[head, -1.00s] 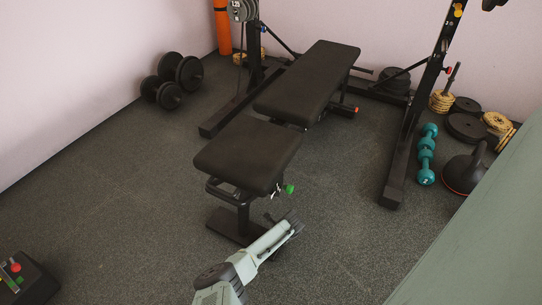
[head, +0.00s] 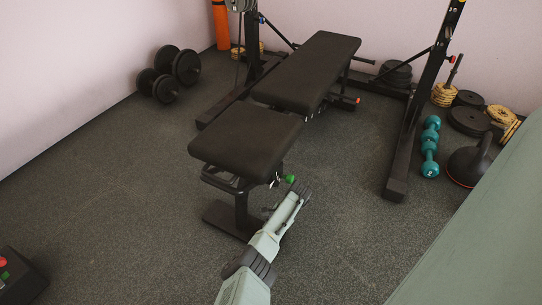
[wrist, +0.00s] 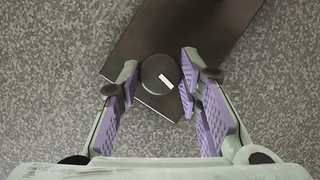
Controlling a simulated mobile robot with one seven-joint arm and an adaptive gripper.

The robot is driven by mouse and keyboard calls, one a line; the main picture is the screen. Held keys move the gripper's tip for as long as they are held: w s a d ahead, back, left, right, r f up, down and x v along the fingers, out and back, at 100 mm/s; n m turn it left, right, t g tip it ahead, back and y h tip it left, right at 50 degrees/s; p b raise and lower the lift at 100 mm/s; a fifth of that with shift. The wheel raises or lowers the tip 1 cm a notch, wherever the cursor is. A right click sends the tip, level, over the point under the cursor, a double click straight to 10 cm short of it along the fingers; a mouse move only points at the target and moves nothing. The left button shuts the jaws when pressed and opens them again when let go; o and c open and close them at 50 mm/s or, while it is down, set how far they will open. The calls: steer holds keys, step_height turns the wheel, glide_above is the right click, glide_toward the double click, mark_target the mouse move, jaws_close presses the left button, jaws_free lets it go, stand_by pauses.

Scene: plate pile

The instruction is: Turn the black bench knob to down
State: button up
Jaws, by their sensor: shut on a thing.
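The black bench knob (wrist: 153,68) is a round black cap with a short white mark, seen from above in the wrist view. The mark slants from the cap's middle toward the lower right. My gripper (wrist: 157,80) has its purple-padded fingers on either side of the knob and is shut on it. In the head view my gripper (head: 288,199) is low beside the front of the black bench (head: 246,140), below its seat pad. I cannot make out the black knob in the head view.
A green knob (head: 289,179) sits under the seat pad, just above my gripper. The rack upright (head: 411,135), teal dumbbell (head: 430,150) and kettlebell (head: 467,163) are to the right. Black dumbbells (head: 166,73) lie back left.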

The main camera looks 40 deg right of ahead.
steer(key=shift+f+n+g+b, duration=0.1)
steer(key=shift+n+g+b, duration=0.2)
steer(key=shift+n, duration=0.2)
steer(key=o, duration=1.1)
steer(key=v, duration=1.2)
steer(key=shift+d, duration=0.1)
